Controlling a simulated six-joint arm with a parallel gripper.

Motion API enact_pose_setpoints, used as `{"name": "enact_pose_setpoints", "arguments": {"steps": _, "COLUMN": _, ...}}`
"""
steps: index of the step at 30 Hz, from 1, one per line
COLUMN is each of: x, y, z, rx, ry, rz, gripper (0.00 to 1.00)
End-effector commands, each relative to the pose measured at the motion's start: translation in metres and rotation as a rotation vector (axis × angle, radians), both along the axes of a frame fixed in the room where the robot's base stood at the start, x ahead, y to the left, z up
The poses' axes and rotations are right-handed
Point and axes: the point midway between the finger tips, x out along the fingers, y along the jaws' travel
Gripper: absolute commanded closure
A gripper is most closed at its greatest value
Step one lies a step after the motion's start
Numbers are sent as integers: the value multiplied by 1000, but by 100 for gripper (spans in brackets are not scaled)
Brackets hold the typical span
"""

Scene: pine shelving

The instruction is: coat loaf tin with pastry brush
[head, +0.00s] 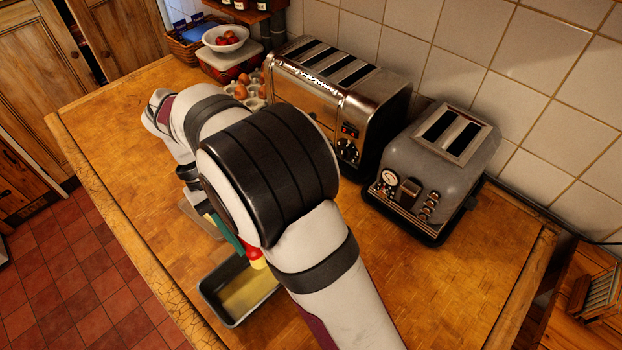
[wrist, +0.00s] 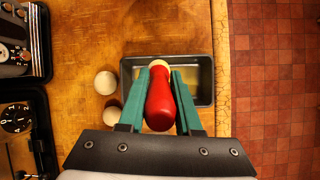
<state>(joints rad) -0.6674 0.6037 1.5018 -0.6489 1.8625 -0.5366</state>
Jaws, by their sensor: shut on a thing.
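The loaf tin (head: 207,287) is a dark grey rectangular tin with a yellowish floor, standing on the worktop near its front edge. It also shows in the wrist view (wrist: 206,101), behind the fingers. My gripper (wrist: 160,75) has teal fingers and is shut on the red handle of the pastry brush (wrist: 159,103). In the wrist view the brush overlaps the tin, with a pale end beyond the red part. In the head view the red and pale yellow brush (head: 254,252) shows beside the tin's far end. Its bristles are not clearly visible, so contact with the tin cannot be told.
A long chrome toaster (head: 306,90) and a grey toaster (head: 437,170) stand along the tiled wall. Two pale round things (wrist: 105,82) lie left of the tin in the wrist view. Eggs (head: 241,90) and a white bowl (head: 225,39) are at the back. The worktop edge is close right of the tin in the wrist view.

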Motion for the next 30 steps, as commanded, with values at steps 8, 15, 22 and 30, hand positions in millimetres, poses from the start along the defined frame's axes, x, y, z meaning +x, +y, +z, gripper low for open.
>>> {"name": "enact_pose_setpoints", "arguments": {"steps": 8, "x": -55, "y": 53, "z": -36, "rx": 14, "ry": -5, "rz": 169, "gripper": 100}}
{"name": "enact_pose_setpoints", "arguments": {"steps": 15, "x": -57, "y": 54, "z": -45, "rx": 13, "ry": -5, "rz": 174, "gripper": 100}}
{"name": "enact_pose_setpoints", "arguments": {"steps": 22, "x": -56, "y": 54, "z": -64, "rx": 13, "ry": -4, "rz": 173, "gripper": 100}}
{"name": "enact_pose_setpoints", "arguments": {"steps": 30, "x": -56, "y": 54, "z": -88, "rx": 14, "ry": -5, "rz": 173, "gripper": 100}}
